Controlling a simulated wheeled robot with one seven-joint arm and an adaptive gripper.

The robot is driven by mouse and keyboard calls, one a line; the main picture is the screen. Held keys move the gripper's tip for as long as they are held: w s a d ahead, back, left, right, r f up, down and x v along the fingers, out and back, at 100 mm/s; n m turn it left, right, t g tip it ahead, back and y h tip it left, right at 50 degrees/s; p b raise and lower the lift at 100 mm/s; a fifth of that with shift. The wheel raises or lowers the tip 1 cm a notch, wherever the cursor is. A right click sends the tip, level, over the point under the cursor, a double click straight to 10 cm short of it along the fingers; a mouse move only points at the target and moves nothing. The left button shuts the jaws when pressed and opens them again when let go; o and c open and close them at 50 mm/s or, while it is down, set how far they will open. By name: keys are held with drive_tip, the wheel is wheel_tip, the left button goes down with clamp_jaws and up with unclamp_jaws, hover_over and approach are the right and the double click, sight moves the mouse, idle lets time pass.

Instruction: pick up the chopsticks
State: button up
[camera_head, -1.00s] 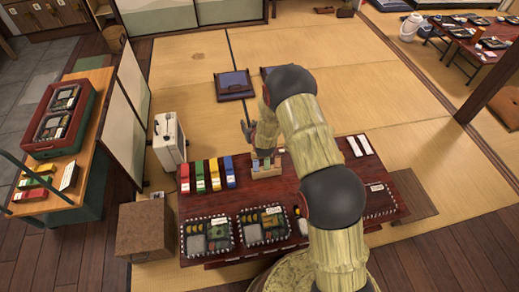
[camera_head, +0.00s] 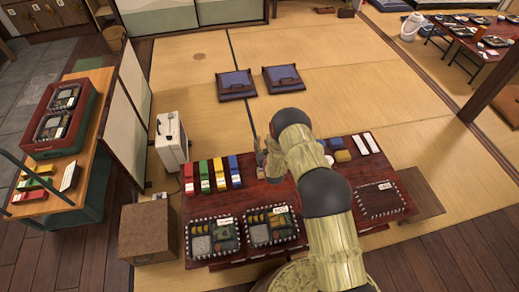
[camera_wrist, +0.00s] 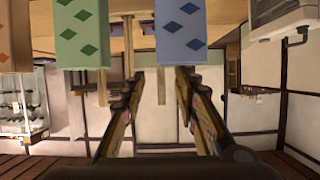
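In the wrist view, patterned paper sleeves hang in from the top edge: an orange one (camera_wrist: 14,42), a green one (camera_wrist: 82,32) and a blue one (camera_wrist: 181,32). Thin wooden chopsticks (camera_wrist: 161,86) show below the blue sleeve, and another thin stick (camera_wrist: 102,88) shows below the green one. My gripper (camera_wrist: 160,76) is open, with its fingers apart on either side of the stick under the blue sleeve. I cannot tell whether they touch it. In the head view my gripper (camera_head: 262,150) is over the back of the dark red table, and my arm hides the chopsticks' stand.
The table (camera_head: 262,196) holds coloured bundles (camera_head: 204,177) at left, two filled lunch trays (camera_head: 212,236) in front and an empty tray (camera_head: 381,199) at right. Small cloths (camera_head: 340,156) and white strips (camera_head: 368,144) lie at the back right. A white case (camera_head: 172,140) stands left.

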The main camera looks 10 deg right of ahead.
drive_tip(key=shift+b+x, duration=0.55)
drive_tip(key=shift+x, duration=0.95)
drive_tip(key=shift+c, duration=1.2)
clamp_jaws()
